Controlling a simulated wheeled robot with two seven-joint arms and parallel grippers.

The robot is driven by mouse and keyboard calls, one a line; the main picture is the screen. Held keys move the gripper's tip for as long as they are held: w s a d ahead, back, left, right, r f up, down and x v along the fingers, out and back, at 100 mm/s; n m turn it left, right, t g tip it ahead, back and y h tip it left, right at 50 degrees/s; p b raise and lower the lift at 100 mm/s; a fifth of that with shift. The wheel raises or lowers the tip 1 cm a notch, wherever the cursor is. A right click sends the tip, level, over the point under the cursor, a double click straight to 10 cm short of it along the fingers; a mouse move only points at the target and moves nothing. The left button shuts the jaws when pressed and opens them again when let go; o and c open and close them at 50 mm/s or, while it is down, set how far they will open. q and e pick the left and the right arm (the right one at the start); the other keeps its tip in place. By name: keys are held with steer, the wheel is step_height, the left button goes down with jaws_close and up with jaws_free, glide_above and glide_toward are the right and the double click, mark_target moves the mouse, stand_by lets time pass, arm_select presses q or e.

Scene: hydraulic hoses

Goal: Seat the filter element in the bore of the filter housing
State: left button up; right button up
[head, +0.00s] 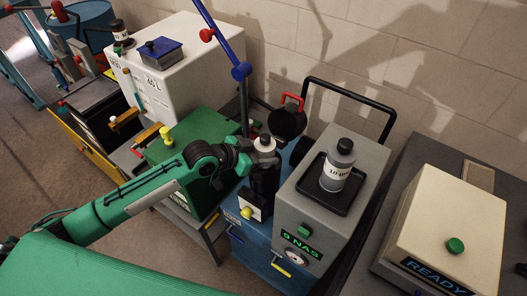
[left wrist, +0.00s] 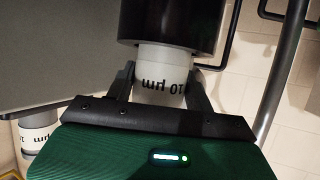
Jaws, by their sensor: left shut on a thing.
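The filter element (head: 264,145) is a pale cylinder with a dark cap, and its "10 µm" label shows upside down in the left wrist view (left wrist: 160,88). My left gripper (head: 247,150) is shut on it from the side, with one finger on each side in the left wrist view (left wrist: 159,92). The black filter housing (head: 265,178) is directly below the element in the head view and fills the top of the left wrist view (left wrist: 168,28). The element's lower end is hidden at the housing, so I cannot tell its depth in the bore. My right gripper is not in view.
A second "10 µm" bottle-like element (head: 337,168) stands on a black tray (head: 312,195) on the grey "9 NAS" unit (head: 320,230). A black round part with a red handle (head: 288,122) is behind the housing.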

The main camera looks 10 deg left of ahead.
mark_target(260, 142)
arm_select(q)
steer(key=shift+f+b, duration=0.45)
steer(key=shift+f, duration=0.35)
steer(key=shift+r, duration=0.1)
steer(key=shift+r+p, duration=1.45)
steer(key=shift+r, duration=0.1)
steer(key=shift+r+p, duration=1.45)
steer(key=shift+r, duration=0.2)
steer(key=shift+r+p, duration=0.1)
steer(key=shift+p, duration=0.35)
steer(key=shift+f+b, duration=2.2)
steer(key=shift+f, duration=1.15)
